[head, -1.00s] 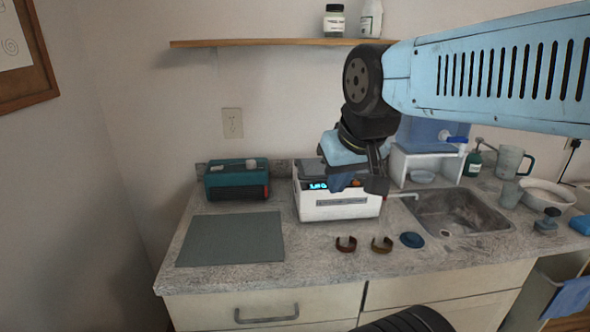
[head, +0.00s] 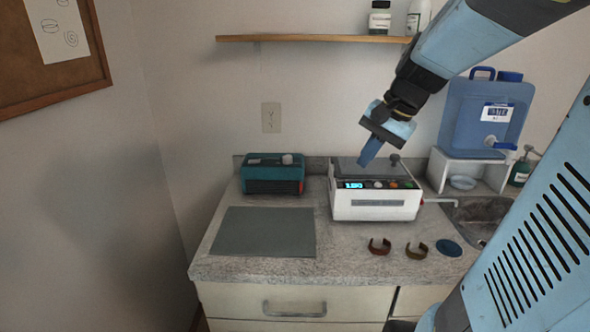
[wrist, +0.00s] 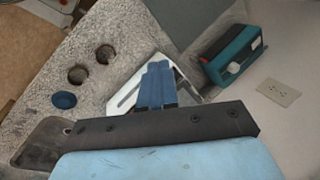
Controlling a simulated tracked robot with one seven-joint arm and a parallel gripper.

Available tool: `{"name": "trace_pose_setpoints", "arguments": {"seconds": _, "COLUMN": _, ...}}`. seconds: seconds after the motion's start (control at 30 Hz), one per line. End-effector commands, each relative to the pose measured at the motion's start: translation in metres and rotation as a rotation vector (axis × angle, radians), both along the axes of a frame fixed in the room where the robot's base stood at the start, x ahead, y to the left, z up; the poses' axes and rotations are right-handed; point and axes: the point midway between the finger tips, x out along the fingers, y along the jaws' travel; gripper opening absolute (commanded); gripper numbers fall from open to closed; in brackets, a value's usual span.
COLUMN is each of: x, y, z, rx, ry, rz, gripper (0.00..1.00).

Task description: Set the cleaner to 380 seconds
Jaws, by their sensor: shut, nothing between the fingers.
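The white cleaner (head: 375,208) stands on the counter with a grey lid. Its lit blue display (head: 353,184) seems to read 180, but the digits are small and blurred. Several buttons or knobs, some red and orange (head: 393,184), sit right of the display. My gripper (head: 366,163) has its blue fingers together, empty, pointing down. In the head view they appear just above the display, in front of the lid. In the wrist view my gripper (wrist: 155,70) covers much of the cleaner (wrist: 124,88), whose panel is hidden there.
A teal device (head: 272,175) stands to the left, behind a grey mat (head: 264,232). Two cuff-like rings (head: 379,246) and a blue disc (head: 449,248) lie in front. A sink (head: 482,216) and a blue water container (head: 485,115) are at the right. A shelf (head: 310,38) hangs above.

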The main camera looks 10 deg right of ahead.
Motion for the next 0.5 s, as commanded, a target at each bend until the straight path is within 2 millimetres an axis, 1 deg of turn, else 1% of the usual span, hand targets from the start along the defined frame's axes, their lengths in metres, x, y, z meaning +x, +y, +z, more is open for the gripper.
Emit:
{"name": "trace_pose_setpoints", "arguments": {"seconds": 0.03, "x": 0.008, "y": -0.006, "z": -0.002, "rx": 0.031, "ry": 0.015, "rz": -0.034, "gripper": 0.0}}
{"name": "trace_pose_setpoints", "arguments": {"seconds": 0.27, "x": 0.04, "y": -0.03, "z": -0.005, "rx": 0.182, "ry": 0.069, "rz": -0.179, "gripper": 0.0}}
{"name": "trace_pose_setpoints", "arguments": {"seconds": 0.5, "x": 0.071, "y": -0.062, "z": -0.01, "rx": 0.346, "ry": 0.113, "rz": -0.328, "gripper": 0.0}}
